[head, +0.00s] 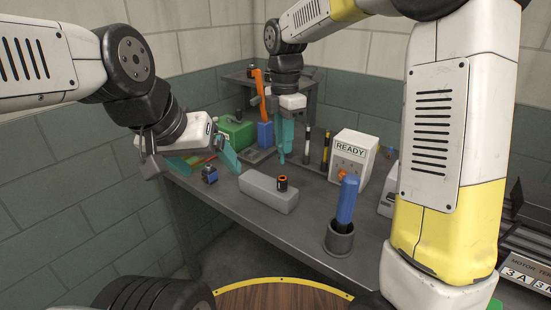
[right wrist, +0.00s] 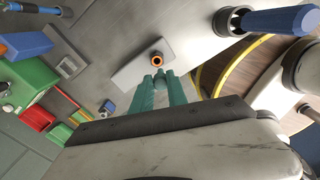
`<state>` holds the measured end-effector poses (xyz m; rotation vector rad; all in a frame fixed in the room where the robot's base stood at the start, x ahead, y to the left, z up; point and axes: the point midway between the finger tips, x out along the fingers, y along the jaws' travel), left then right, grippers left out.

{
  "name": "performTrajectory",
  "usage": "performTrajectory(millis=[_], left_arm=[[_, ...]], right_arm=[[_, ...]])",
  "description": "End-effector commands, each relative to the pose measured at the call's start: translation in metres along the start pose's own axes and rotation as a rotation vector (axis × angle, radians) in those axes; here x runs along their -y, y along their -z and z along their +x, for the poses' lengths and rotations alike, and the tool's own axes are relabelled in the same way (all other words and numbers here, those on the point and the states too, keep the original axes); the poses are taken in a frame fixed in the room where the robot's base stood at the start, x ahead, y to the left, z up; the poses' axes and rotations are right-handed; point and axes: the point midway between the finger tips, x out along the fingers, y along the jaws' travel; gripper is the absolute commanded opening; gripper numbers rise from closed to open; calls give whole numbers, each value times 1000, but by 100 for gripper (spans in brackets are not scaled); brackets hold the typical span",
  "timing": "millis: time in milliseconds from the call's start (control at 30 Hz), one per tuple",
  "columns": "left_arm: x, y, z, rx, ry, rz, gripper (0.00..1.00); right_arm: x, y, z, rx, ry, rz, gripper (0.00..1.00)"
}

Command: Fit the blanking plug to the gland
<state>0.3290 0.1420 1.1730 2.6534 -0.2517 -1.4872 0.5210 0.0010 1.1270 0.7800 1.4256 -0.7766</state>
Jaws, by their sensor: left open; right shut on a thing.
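The gland appears to be the short black fitting with an orange ring (head: 282,184) on top of a long grey block (head: 262,192). It also shows in the right wrist view (right wrist: 157,60), with a dark open centre. My right gripper (head: 286,158) points down, above and behind the gland and apart from it. Its teal fingers (right wrist: 160,78) are shut on a small greyish piece, likely the blanking plug, mostly hidden between the fingertips. My left gripper (head: 204,163) is open and empty, above the left end of the bench.
A blue-handled tool (head: 347,200) stands in a dark cup (head: 339,241) at the bench's front. A small blue-and-black part (head: 209,174) lies left of the grey block. A green box (head: 237,132), an orange tool (head: 260,88) and a white READY box (head: 352,155) stand behind.

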Motion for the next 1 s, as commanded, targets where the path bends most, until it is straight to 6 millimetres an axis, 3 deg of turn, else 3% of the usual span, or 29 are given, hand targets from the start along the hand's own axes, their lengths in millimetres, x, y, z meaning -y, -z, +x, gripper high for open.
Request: performTrajectory(millis=[467,1000], left_arm=[[0,0,0,0,0,0,83],[0,0,0,0,0,0,83]], right_arm=[[-3,-8,-6,-1,3,18,0],[-2,-7,39,-1,4,17,0]])
